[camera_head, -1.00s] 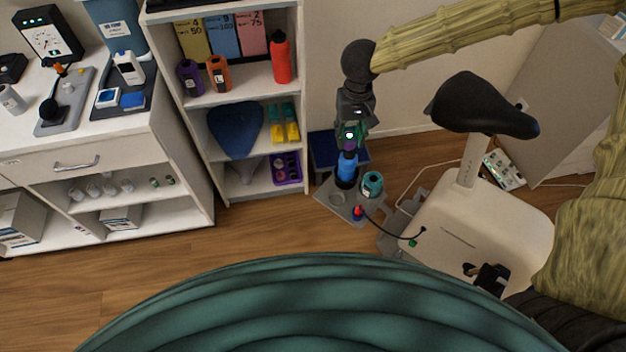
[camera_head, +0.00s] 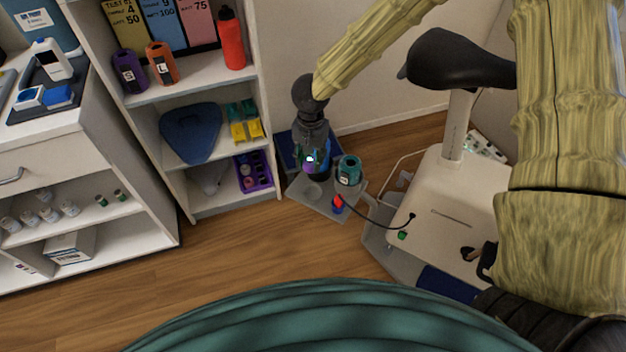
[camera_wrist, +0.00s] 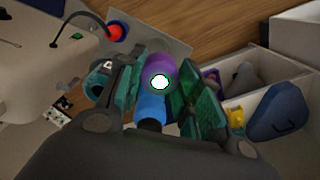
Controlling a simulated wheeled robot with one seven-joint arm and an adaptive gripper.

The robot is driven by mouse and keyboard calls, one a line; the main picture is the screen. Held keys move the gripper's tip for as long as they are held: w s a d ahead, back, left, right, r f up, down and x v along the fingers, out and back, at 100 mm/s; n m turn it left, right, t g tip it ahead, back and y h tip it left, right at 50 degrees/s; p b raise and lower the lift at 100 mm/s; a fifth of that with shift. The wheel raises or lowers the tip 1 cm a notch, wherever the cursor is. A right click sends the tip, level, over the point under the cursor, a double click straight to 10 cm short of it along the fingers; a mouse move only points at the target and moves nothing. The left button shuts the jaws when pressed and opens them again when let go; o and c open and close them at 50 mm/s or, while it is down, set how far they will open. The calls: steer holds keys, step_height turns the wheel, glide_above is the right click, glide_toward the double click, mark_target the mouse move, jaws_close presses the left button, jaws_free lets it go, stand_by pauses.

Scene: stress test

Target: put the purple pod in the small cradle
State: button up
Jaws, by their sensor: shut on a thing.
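My gripper (camera_head: 311,163), at the end of my arm, is shut on a purple cylinder, the pod (camera_head: 308,169), above the small grey tray. In the wrist view the pod (camera_wrist: 162,68) has a glowing white-green light and sits between teal-green fingers (camera_wrist: 160,88). A blue cylinder (camera_wrist: 150,107) shows right beside it; I cannot tell whether they touch. On the tray (camera_head: 345,213) is a shallow round grey ring (camera_head: 312,194), possibly the small cradle; it looks empty. Fingers hide part of the pod, and the gripper hides part of the tray.
A teal cup (camera_head: 349,170) and a red-and-blue piece (camera_head: 338,203) with a black cable stand on the tray. To the right is a white machine (camera_head: 450,205) with a black saddle (camera_head: 460,58). Shelves (camera_head: 205,205) stand left, holding a purple bottle marked S (camera_head: 129,72). Wooden floor in front is clear.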

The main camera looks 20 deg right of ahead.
step_height(320, 180, down, 9)
steer(key=w+d+m+b, duration=0.1)
steer(key=w+m+b, duration=0.1)
steer(key=b, duration=0.4)
steer(key=shift+w+d+m+b, duration=0.25)
steer(key=shift+m+b, duration=0.05)
steer(key=shift+m, duration=0.5)
steer(key=shift+f+b, duration=0.1)
steer(key=shift+b, duration=0.2)
steer(key=shift+f+b, duration=2.6)
steer(key=shift+b, duration=1.15)
steer(key=shift+f+p, duration=0.6)
steer(key=shift+f, duration=0.75)
steer(key=o, duration=1)
steer(key=shift+o, duration=0.2)
